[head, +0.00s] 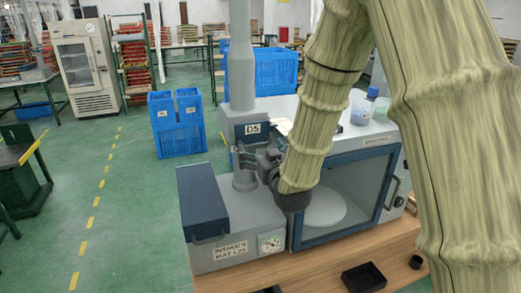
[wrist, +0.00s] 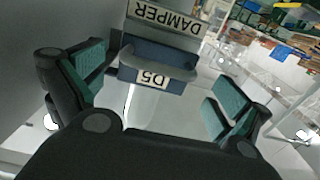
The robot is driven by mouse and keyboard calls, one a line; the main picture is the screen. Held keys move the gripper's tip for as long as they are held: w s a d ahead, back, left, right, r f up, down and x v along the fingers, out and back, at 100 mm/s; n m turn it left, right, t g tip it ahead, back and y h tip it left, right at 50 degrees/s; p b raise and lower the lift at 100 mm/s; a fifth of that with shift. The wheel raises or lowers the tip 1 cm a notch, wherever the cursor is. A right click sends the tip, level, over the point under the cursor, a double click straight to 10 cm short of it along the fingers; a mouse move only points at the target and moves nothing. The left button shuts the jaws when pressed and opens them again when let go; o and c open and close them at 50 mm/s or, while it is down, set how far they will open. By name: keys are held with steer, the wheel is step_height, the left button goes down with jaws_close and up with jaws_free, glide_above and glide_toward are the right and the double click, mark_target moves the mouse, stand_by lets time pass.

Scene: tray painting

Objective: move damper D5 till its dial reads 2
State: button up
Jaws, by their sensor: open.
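Damper D5 (head: 234,122) is a blue collar on the grey vertical duct, with a D5 label on its front. In the wrist view a grey rounded lever or handle (wrist: 158,62) juts out between plates reading DAMPER and D5. My gripper (head: 245,158) is just below the D5 label in the head view. In the wrist view its green-padded fingers (wrist: 155,95) are apart, with the handle ahead between them; I see no contact. A round dial (head: 271,243) is on the front of the grey cabinet; its reading is too small to tell.
A glass-fronted booth (head: 345,195) holding a white disc stands right of the blue-lidded cabinet (head: 215,200). Bottles and cups (head: 362,110) stand on its top. A black tray (head: 364,278) lies on the wooden bench. Blue crates (head: 178,125) stand on the floor behind.

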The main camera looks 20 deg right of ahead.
mark_target(256, 146)
steer(key=s, duration=0.7)
steer(key=shift+d, duration=0.25)
steer(key=shift+c, duration=0.4)
steer(key=c, duration=0.4)
steer(key=shift+a+f+m+b, duration=0.1)
steer(key=shift+f+m+b, duration=0.2)
steer(key=shift+m+b, duration=0.15)
steer(key=c, duration=0.3)
steer(key=m+b, duration=0.1)
steer(key=f+m+b, duration=0.1)
steer(key=m, duration=0.1)
steer(key=shift+a+f+b, duration=0.15)
steer(key=shift+b, duration=0.15)
steer(key=c, duration=0.7)
steer(key=w+m+b, duration=0.1)
steer(key=w+m, duration=0.2)
steer(key=m, duration=0.1)
steer(key=w+r+m+t+b, duration=0.1)
steer(key=w+m, duration=0.3)
steer(key=m, duration=0.1)
steer(key=w+m+t+b, duration=0.1)
steer(key=w+m+b, duration=0.1)
steer(key=m, duration=0.3)
steer(key=shift+w+a+r, duration=0.15)
steer(key=shift+w+r, duration=0.2)
steer(key=shift+w, duration=0.3)
